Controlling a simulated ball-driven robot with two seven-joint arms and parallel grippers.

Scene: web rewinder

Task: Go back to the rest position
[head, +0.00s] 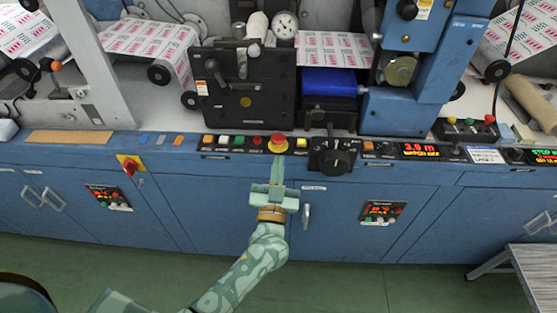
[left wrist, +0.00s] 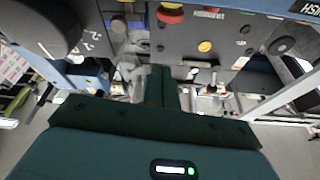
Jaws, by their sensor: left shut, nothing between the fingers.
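My left gripper (head: 277,168) reaches up from the bottom of the head view in front of the blue cabinet. Its fingers are together with nothing between them. The fingertips lie just below the red mushroom button (head: 278,142) on its yellow base in the picture; I cannot tell whether they touch the panel. In the left wrist view my shut left fingers (left wrist: 161,88) point toward the control panel. The red button (left wrist: 170,14) is at the top edge there, apart from the fingers in the picture. My right gripper is not in view.
A row of coloured push buttons (head: 225,140) runs along the panel ledge. A black rotary knob (head: 333,158) sits right of the red button. A red switch on a yellow plate (head: 130,166) is at left. A grey step (head: 510,270) stands at lower right. Green floor (head: 350,285) is clear.

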